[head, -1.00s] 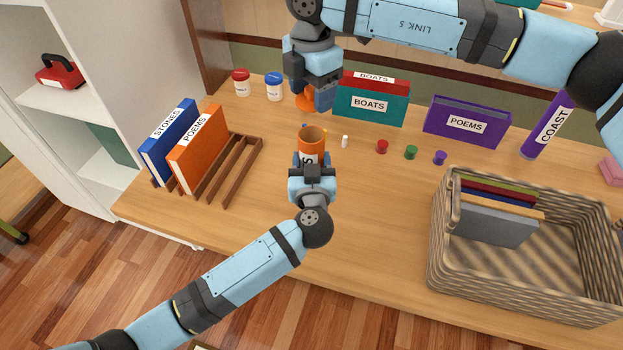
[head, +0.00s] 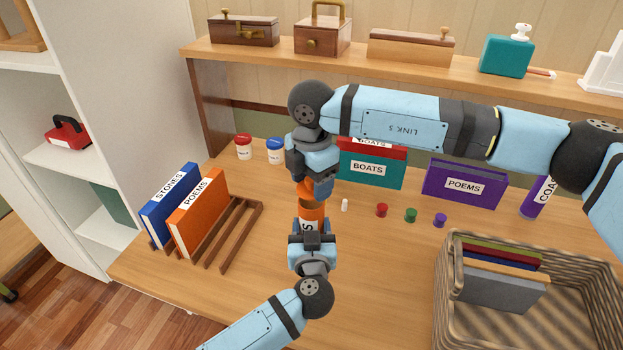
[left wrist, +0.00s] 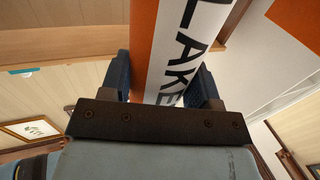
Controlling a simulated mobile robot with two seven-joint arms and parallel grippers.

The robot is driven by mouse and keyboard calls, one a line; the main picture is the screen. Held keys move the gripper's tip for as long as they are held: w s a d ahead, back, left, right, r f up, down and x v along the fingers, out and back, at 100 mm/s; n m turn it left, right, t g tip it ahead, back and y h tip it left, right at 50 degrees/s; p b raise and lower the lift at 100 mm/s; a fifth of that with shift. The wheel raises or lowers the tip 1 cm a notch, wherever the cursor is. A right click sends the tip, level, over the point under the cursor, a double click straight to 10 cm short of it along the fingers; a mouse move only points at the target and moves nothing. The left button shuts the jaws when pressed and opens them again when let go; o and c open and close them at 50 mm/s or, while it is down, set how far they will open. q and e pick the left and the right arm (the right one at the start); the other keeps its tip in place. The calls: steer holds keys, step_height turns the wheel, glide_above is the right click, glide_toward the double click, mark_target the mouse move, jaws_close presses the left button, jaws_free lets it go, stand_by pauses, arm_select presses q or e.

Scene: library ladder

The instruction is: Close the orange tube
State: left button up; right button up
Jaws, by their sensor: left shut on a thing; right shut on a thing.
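The orange tube (head: 312,211) stands roughly upright over the table, its open mouth facing up. My left gripper (head: 311,228) is shut around it from the near side. In the left wrist view the tube (left wrist: 144,45) shows a white label with large dark letters, between the two fingers. My right gripper (head: 316,188) points down above the tube and is shut on an orange cap (head: 304,188). The cap is just over the tube's mouth, slightly left; the fingers partly hide it, and I cannot tell whether it touches the rim.
Red, green and purple caps (head: 411,215) and a small white piece (head: 345,205) lie to the right. A wooden rack (head: 234,234) is left, a wicker basket (head: 475,325) right.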

steer(key=shift+f, duration=0.85)
steer(key=shift+f, duration=0.65)
steer(key=o, duration=1)
steer(key=shift+c, duration=0.2)
steer(key=shift+r, duration=0.1)
step_height(320, 180, up, 12)
steer(key=shift+f, duration=0.1)
arm_select(q)
steer(key=o, duration=1.4)
